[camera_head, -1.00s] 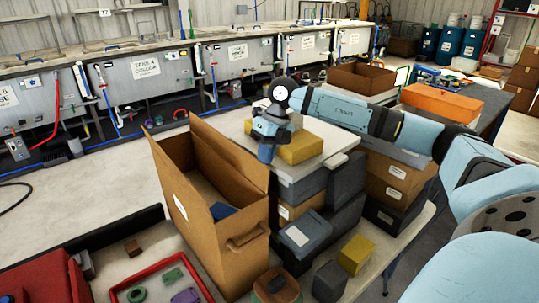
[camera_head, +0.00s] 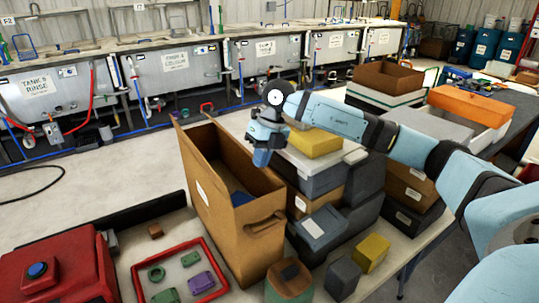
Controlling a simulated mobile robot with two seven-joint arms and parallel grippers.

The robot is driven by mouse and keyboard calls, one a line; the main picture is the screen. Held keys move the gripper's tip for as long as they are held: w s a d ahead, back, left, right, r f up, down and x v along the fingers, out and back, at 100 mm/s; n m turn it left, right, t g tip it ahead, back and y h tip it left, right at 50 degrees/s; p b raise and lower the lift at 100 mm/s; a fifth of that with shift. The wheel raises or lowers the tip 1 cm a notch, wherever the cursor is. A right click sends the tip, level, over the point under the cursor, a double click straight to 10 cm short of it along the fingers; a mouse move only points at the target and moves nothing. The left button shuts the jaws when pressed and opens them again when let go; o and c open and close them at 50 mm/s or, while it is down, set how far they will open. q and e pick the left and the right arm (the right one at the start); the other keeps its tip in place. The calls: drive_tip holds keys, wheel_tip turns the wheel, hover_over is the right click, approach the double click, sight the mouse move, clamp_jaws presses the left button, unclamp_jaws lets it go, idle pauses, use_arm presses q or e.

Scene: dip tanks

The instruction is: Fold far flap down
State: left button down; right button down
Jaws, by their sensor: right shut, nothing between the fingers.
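A tall open brown carton (camera_head: 232,232) stands on the near table, with a hand hole in its near end and a white label on its left side. Its long right-hand panel (camera_head: 226,150) stands up, and a thin edge sticks up at its far left corner. I cannot tell clearly which of these is the far flap. Something blue lies inside. My right gripper (camera_head: 262,159) is shut and empty, pointing down at the carton's right-hand edge. I cannot tell whether it touches the cardboard. My left gripper is out of view.
A yellow box (camera_head: 315,143) lies on stacked grey and brown boxes right of the carton. A red-rimmed tray (camera_head: 222,268) and a red box with a blue button (camera_head: 37,270) are at the near left. Dip tanks (camera_head: 188,72) line the back wall.

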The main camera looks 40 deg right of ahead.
drive_tip(key=shift+h, duration=0.6)
drive_tip(key=shift+w+a+f+b, duration=0.2)
drive_tip(key=shift+a+f+b, duration=0.65)
drive_tip(key=shift+a+f, duration=0.95)
drive_tip(key=shift+d, duration=0.1)
drive_tip(key=shift+f, duration=0.1)
drive_tip(key=shift+s+d+f+b, duration=0.1)
drive_tip(key=shift+d+f+b, duration=0.15)
drive_tip(key=shift+d, duration=0.4)
drive_tip(key=shift+r, duration=0.2)
